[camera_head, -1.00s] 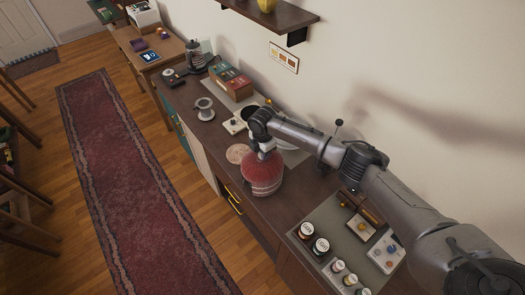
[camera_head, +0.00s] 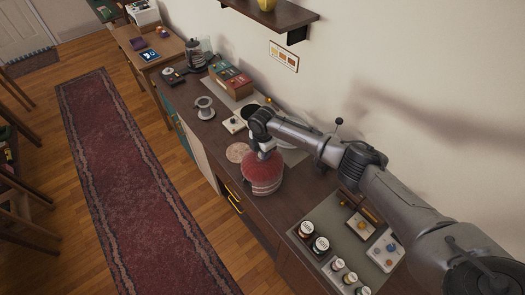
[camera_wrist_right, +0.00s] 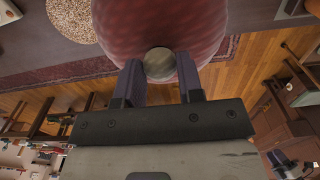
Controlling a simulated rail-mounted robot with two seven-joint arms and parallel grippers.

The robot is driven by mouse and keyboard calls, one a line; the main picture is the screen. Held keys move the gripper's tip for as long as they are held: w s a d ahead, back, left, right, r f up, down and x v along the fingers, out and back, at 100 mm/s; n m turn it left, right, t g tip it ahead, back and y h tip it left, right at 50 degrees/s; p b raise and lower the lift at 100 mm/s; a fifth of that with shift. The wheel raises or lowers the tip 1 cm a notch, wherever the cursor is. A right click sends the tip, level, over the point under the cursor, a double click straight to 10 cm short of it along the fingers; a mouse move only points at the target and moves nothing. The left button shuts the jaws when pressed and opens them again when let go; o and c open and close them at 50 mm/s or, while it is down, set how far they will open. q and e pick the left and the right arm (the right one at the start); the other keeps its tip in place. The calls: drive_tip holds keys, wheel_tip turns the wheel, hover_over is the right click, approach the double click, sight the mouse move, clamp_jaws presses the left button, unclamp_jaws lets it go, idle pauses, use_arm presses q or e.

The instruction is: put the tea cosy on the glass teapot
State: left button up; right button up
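The tea cosy (camera_head: 262,178) is a red, patterned dome with a pale band near its bottom, at the counter's front edge. It looks upright. My right gripper (camera_head: 264,152) is above it, pointing down. In the right wrist view, the two fingers of my right gripper (camera_wrist_right: 159,80) stand on either side of the cosy's round top knob (camera_wrist_right: 159,64) and appear to touch it. The red cosy body (camera_wrist_right: 160,25) fills the top middle. I cannot make out a glass teapot under the cosy; anything beneath is hidden.
A round speckled mat (camera_head: 237,152) lies beside the cosy. A grey tray (camera_head: 330,222) with several jars is nearer.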

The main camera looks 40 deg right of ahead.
drive_tip(key=o, duration=0.5)
wheel_tip(320, 180, up, 14)
drive_tip(key=b, duration=0.1)
idle(0.5)
drive_tip(key=shift+f, duration=0.1)
idle(0.4)
